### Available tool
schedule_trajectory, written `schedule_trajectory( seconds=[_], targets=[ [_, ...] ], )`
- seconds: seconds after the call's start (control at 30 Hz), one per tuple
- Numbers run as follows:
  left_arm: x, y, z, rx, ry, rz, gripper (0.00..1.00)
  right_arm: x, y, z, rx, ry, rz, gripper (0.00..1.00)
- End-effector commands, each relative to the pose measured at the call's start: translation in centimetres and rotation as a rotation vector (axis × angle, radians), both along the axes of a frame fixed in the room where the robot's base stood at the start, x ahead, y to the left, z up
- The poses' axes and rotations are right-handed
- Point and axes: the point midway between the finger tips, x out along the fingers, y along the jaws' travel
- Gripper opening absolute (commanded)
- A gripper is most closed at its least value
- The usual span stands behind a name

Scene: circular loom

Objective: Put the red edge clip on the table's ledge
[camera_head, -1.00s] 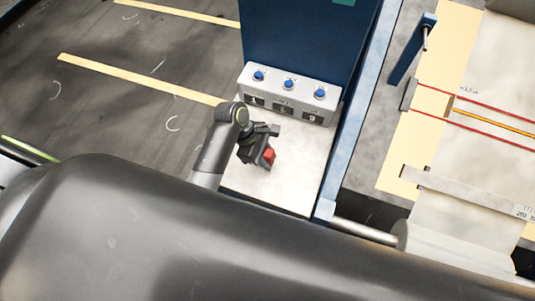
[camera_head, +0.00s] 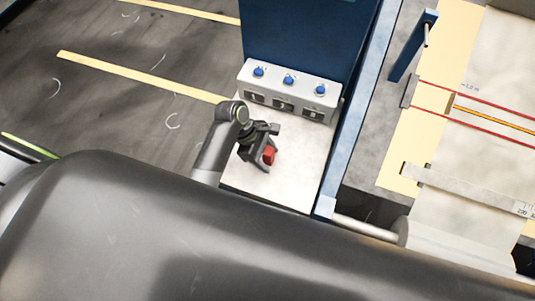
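The red edge clip (camera_head: 268,155) shows as a small upright red piece over the pale ledge (camera_head: 285,185) in the head view. My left gripper (camera_head: 262,154) points down at the clip, its dark fingers right beside it. The fingers partly hide the clip's left side. I cannot tell whether they grip it or stand apart from it, nor whether the clip touches the ledge. My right gripper is not in view.
A grey box with blue knobs (camera_head: 289,91) stands at the ledge's back, before a blue panel (camera_head: 305,35). A blue rail (camera_head: 345,130) edges the right. Farther right are cream fabric and red lines (camera_head: 485,130). The ledge's front is clear.

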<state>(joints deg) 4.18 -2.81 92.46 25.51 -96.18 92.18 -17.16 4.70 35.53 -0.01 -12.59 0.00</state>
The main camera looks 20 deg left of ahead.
Motion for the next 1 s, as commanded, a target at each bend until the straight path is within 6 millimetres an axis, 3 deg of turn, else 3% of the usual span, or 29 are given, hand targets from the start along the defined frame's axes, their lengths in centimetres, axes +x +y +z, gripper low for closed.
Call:
schedule_trajectory(
  seconds=[0.27, 0.43, 1.0],
  targets=[
    [0.0, 0.1, 0.2, 0.0, -0.001, 0.0, 0.54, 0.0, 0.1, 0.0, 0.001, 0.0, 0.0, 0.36],
    [0.1, 1.1, 1.8, 0.003, -0.004, 0.0, 0.54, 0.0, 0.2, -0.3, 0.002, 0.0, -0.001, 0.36],
    [0.3, 7.1, 13.1, 0.005, -0.005, -0.002, 0.54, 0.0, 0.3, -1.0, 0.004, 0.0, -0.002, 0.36]
  ],
)
